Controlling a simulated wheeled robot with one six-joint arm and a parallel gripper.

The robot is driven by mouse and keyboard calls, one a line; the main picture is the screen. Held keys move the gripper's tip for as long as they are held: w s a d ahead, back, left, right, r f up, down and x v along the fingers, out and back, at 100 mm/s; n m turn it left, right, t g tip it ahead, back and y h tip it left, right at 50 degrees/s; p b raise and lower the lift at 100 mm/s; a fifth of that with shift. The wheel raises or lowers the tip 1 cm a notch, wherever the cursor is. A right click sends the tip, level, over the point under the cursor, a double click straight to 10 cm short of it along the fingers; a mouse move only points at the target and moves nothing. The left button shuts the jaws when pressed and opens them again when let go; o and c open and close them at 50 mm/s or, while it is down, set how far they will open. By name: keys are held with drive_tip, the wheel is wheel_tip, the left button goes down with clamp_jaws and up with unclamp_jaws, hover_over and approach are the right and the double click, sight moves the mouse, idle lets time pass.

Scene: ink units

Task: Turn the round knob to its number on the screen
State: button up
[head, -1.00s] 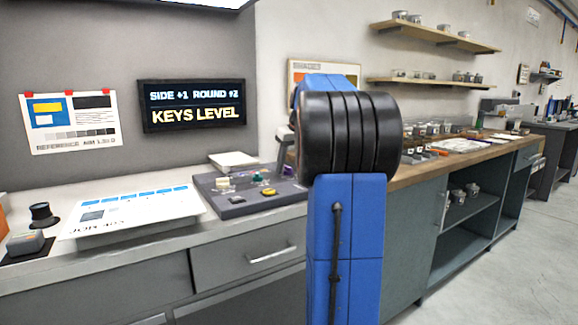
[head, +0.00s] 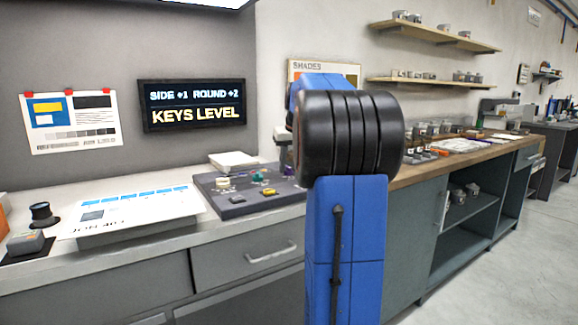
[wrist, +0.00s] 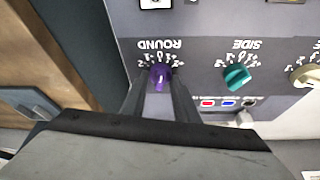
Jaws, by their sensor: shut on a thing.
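The screen (head: 192,105) in the head view reads "SIDE +1 ROUND +2" and "KEYS LEVEL". The purple round knob (wrist: 160,75) sits on the grey control panel (wrist: 205,55) under the upside-down label "ROUND" in the wrist view. My gripper (wrist: 158,86) is shut on this knob, a finger on each side. Marks fan around the knob, too small to read surely. A teal knob (wrist: 236,77) labelled "SIDE" stands to its right, apart from my fingers. In the head view my arm hides part of the panel (head: 240,207).
A cream knob (wrist: 305,75) is at the wrist view's right edge. Red, blue and dark keys (wrist: 228,103) lie close to my right finger. A white tilted sheet (head: 130,212) lies left of the panel, with a black round piece (head: 43,213) beyond it.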

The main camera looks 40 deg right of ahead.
drive_tip(key=m, duration=0.2)
drive_tip(key=m+g+h, duration=0.1)
drive_tip(key=m, duration=0.1)
drive_tip(key=shift+w+a+m+h, duration=0.1)
drive_tip(key=shift+a+m+h, duration=0.05)
drive_tip(key=shift+m+h, duration=0.15)
drive_tip(key=m+g, duration=0.1)
drive_tip(key=m, duration=0.1)
drive_tip(key=m+h, duration=0.1)
drive_tip(key=m, duration=0.2)
drive_tip(key=shift+w+g, duration=0.1)
drive_tip(key=shift+g, duration=0.3)
drive_tip(key=o, duration=1.1)
drive_tip(key=shift+c, duration=0.2)
drive_tip(key=v, duration=1.7)
drive_tip(key=shift+r, duration=0.25)
drive_tip(key=shift+a, duration=0.1)
